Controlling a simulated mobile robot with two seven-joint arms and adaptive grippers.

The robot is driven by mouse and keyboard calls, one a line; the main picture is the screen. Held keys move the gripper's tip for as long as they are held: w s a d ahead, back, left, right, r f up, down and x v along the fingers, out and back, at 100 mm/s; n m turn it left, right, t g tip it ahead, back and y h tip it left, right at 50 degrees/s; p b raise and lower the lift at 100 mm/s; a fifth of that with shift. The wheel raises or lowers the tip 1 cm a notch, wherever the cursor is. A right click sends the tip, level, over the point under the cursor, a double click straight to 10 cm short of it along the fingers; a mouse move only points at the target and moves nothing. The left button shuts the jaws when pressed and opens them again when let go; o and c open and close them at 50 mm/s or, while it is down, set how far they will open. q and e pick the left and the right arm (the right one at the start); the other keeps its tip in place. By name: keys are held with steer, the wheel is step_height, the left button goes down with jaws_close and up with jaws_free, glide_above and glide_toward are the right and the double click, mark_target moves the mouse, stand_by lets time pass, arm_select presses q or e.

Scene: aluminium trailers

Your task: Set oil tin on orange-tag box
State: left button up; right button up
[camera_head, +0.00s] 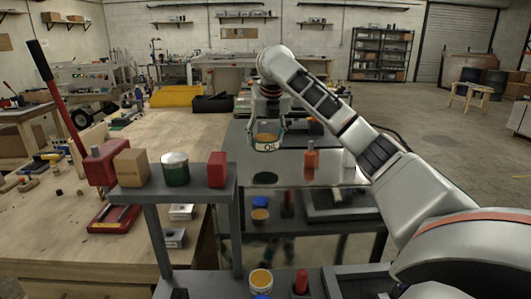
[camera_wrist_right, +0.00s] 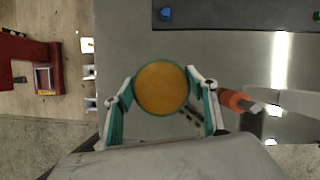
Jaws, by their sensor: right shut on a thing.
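My right gripper (camera_head: 267,140) is shut around a round tin (camera_head: 266,138) with an amber top and holds it in the air over the dark bench. In the right wrist view the tin's amber top (camera_wrist_right: 161,88) sits between the two green-padded fingers (camera_wrist_right: 161,100). I cannot read a label, so I cannot tell for sure that it is the oil tin. A plain brown box (camera_head: 131,167) stands on the raised grey shelf at left. I see no clear orange tag on any box. My left gripper is not in view.
A green-and-white tin (camera_head: 175,169) and a red block (camera_head: 217,169) share the shelf (camera_head: 200,190) with the brown box. An orange bottle-like object (camera_head: 310,161) stands right of the held tin. A red press (camera_head: 100,165) is at left.

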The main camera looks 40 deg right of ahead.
mark_target(265, 162)
steer(key=shift+f, duration=2.6)
steer(key=o, duration=1.3)
steer(key=v, duration=1.2)
